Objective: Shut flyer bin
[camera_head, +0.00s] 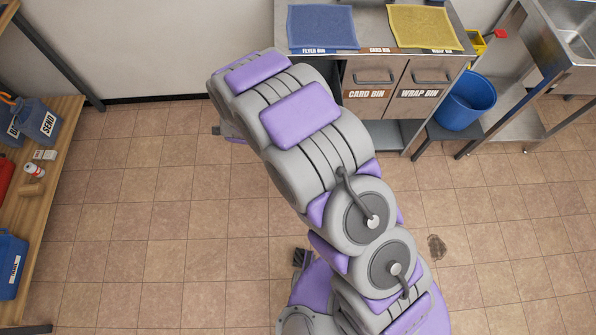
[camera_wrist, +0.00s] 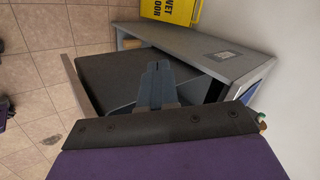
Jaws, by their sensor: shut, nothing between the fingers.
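The steel bin cabinet (camera_head: 402,127) stands at top centre right in the head view. Its top edge carries a flyer bin label (camera_head: 314,50), but my arm hides the flyer bin front below it. In the wrist view a bin (camera_wrist: 82,88), which I take to be the flyer bin, stands out from the grey cabinet (camera_wrist: 205,58), showing a pale front edge and a dark inside. My gripper (camera_wrist: 160,70) is shut and empty, its fingers over the opening between bin front and cabinet. I cannot tell whether it touches anything. In the head view my arm hides most of it.
The card bin (camera_head: 367,78) and wrap bin (camera_head: 424,77) look closed. A blue bucket (camera_head: 467,100) stands to their right. A yellow wet floor sign (camera_wrist: 172,9) is beyond the cabinet. A wooden shelf (camera_head: 52,200) lines the left. The tiled floor (camera_head: 150,200) between is clear.

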